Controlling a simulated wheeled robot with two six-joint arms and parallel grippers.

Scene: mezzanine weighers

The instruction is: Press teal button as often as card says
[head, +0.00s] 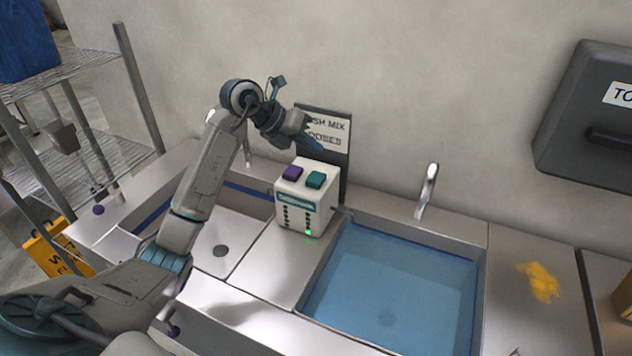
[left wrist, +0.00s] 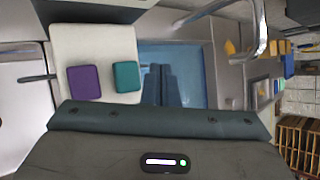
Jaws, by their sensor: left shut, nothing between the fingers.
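A white box (head: 291,216) stands on the steel counter between two sinks. Its top carries a purple button (head: 292,173) on the left and a teal button (head: 316,180) on the right. A green light glows low on its front. The card (head: 328,128) stands behind the box; my gripper hides part of it, and I can read only "...SH MIX" and "...DOSES". My left gripper (head: 318,147) is shut and empty above the box, apart from the teal button. In the left wrist view, the teal button (left wrist: 126,76) lies left of the closed fingers (left wrist: 162,84). My right gripper is not in view.
The right sink (head: 390,285) holds blue water; the left sink (head: 215,225) looks empty. Faucets (head: 427,190) rise behind them. A dark dispenser (head: 590,115) hangs on the right wall. A yellow patch (head: 540,282) lies on the right counter. Wire shelving (head: 75,110) stands left.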

